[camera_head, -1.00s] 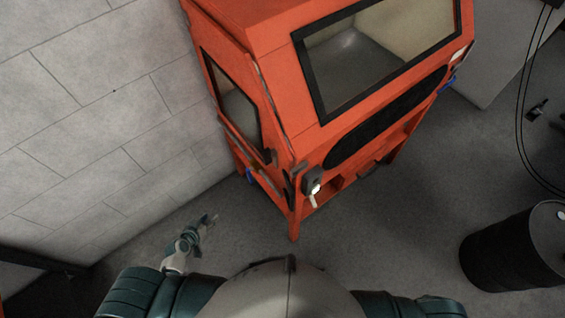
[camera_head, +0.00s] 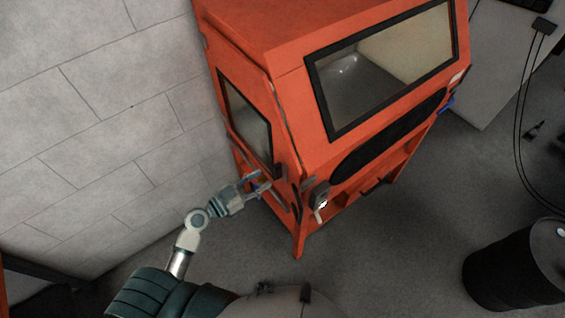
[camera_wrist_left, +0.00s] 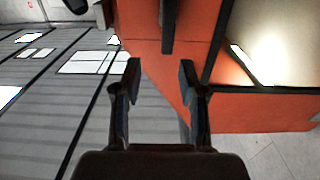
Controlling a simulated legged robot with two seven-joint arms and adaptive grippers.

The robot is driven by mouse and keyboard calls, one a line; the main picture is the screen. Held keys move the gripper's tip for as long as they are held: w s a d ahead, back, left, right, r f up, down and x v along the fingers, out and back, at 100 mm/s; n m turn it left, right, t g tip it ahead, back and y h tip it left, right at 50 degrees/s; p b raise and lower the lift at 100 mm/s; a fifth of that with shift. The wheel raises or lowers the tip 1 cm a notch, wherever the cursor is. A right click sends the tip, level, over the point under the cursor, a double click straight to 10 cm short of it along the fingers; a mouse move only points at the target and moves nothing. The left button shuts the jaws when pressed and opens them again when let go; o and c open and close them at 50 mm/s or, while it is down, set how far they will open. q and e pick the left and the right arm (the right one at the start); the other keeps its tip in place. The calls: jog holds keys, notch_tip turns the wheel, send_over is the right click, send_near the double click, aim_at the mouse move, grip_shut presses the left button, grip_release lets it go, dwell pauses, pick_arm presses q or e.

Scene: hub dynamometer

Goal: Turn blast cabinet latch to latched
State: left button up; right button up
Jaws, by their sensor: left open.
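The orange blast cabinet (camera_head: 292,110) stands ahead of me, its windowed side door facing left. A dark latch handle (camera_head: 281,173) sits at the lower front edge of that side door. In the left wrist view a dark bar (camera_wrist_left: 168,22), which looks like this handle, stands on the orange panel (camera_wrist_left: 140,30). My left gripper (camera_head: 264,181) is open and empty, just left of the latch in the head view. In the left wrist view its two fingers (camera_wrist_left: 160,82) are spread, with the bar beyond their tips and apart from them. My right gripper is out of view.
A grey block wall (camera_head: 100,110) runs along the left, close to my left arm. A box with a light-coloured lever (camera_head: 319,200) is on the cabinet front. A black drum (camera_head: 515,265) stands at the lower right. The floor between drum and cabinet is clear.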

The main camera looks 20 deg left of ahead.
aim_at(274, 168)
pick_arm(q)
jog(key=w, duration=0.1)
jog(key=w+d+p, duration=0.1)
jog(key=w, duration=0.1)
jog(key=w+d+p, duration=0.1)
jog(key=w, duration=0.1)
jog(key=shift+w, duration=0.25)
jog(key=d, duration=0.1)
jog(key=w+d, duration=0.1)
jog(key=d, duration=0.1)
jog(key=shift+w+d+f, duration=0.1)
jog(key=shift+w+f, duration=0.1)
jog(key=shift+d, duration=0.1)
jog(key=shift+c, duration=0.4)
jog(key=shift+s+r, duration=0.1)
jog(key=shift+s, duration=0.05)
jog(key=c, duration=0.4)
jog(key=shift+a, duration=0.45)
jog(key=shift+c, duration=1.2)
jog(key=shift+s+a, duration=0.15)
jog(key=shift+a, duration=0.45)
grip_shut()
jog(key=shift+d, duration=0.25)
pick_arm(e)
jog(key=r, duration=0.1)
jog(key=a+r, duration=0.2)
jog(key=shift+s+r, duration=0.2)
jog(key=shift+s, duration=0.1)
